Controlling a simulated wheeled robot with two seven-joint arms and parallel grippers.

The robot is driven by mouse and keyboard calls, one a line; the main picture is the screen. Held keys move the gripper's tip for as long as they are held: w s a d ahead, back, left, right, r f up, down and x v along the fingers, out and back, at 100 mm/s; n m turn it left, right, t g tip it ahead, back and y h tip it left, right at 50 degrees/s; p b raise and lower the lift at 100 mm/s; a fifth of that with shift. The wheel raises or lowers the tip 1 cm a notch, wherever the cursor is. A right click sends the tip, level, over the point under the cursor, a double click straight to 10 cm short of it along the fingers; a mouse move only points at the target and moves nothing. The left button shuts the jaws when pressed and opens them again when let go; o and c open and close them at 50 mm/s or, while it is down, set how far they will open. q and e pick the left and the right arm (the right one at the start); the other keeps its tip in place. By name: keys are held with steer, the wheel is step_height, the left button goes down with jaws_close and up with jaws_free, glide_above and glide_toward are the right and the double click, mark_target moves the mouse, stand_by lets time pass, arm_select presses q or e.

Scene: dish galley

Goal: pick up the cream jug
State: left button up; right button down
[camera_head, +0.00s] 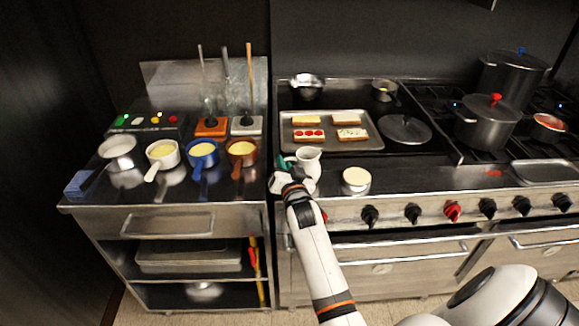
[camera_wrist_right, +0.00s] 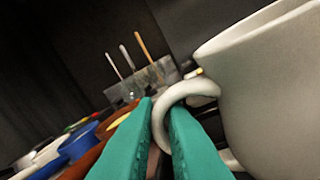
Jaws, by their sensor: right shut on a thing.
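The white cream jug (camera_head: 309,160) is upright at the front left of the dark stove top, just in front of the baking tray. In the right wrist view the jug's body (camera_wrist_right: 275,95) fills the right side, with its loop handle on the left. My right gripper (camera_head: 285,162), with teal fingers, is at the jug's left side. In the wrist view its fingers (camera_wrist_right: 160,115) are shut on the handle, one on each side. I cannot tell whether the jug's base touches the surface. My left gripper is not in view.
A baking tray (camera_head: 373,144) with several toasts lies behind the jug. A small round cream-topped dish (camera_head: 356,180) stands to its right. Several handled pans, including a blue one (camera_head: 202,162) and a brown one (camera_head: 241,160), stand left on the steel counter. A flat lid (camera_head: 404,131) lies farther right.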

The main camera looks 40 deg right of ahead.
step_height(320, 180, up, 10)
steer(key=shift+b, duration=0.4)
stand_by(0.5)
stand_by(0.4)
